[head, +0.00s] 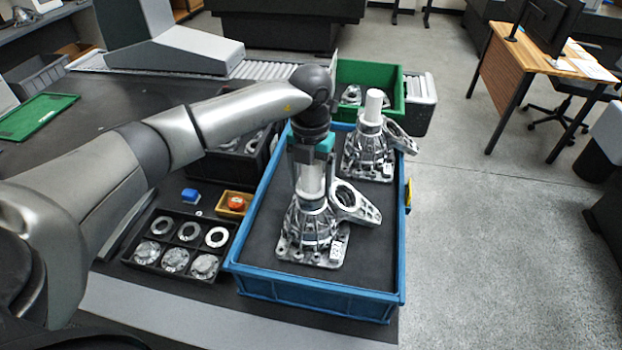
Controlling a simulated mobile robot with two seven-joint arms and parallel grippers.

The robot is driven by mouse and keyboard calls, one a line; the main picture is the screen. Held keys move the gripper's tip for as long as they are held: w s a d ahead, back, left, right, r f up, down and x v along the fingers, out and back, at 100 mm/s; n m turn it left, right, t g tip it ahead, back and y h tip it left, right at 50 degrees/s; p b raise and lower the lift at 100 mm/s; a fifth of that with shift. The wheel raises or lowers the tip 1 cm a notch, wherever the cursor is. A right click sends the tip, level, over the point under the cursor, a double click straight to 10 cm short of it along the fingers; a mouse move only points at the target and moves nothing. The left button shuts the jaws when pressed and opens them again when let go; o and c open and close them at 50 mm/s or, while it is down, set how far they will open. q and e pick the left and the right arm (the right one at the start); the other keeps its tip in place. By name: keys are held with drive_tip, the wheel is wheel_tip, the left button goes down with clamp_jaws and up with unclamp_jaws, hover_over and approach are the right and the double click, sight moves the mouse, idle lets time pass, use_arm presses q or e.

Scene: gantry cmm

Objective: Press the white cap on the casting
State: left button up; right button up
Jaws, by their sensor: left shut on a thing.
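My left gripper (309,170) comes down over the near casting and is shut on a white cylindrical cap (312,184). The cap is upright, and its lower end meets the top of the near grey metal casting (308,230). I cannot tell whether it is fully seated there. The gripper hides the cap's upper part. This casting stands upright on its flange in the blue crate (318,296), with a ring-ended arm on its right. A second, similar casting (368,152) stands farther back in the crate, with a white cylinder (374,105) on top. My right gripper is not in view.
A black compartment tray (172,228) with several rings and round parts lies left of the crate. A small yellow bin (232,204) and a blue object (191,195) are beside it. A green crate (384,77) stands behind. The crate's front floor is clear.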

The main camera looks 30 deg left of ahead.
use_arm(q)
drive_tip(key=o, duration=1.2)
drive_tip(key=shift+c, duration=0.2)
drive_tip(key=shift+r+p, duration=2.75)
drive_tip(key=shift+r, duration=0.8)
drive_tip(key=shift+c, duration=0.2)
clamp_jaws()
drive_tip(key=shift+f, duration=0.15)
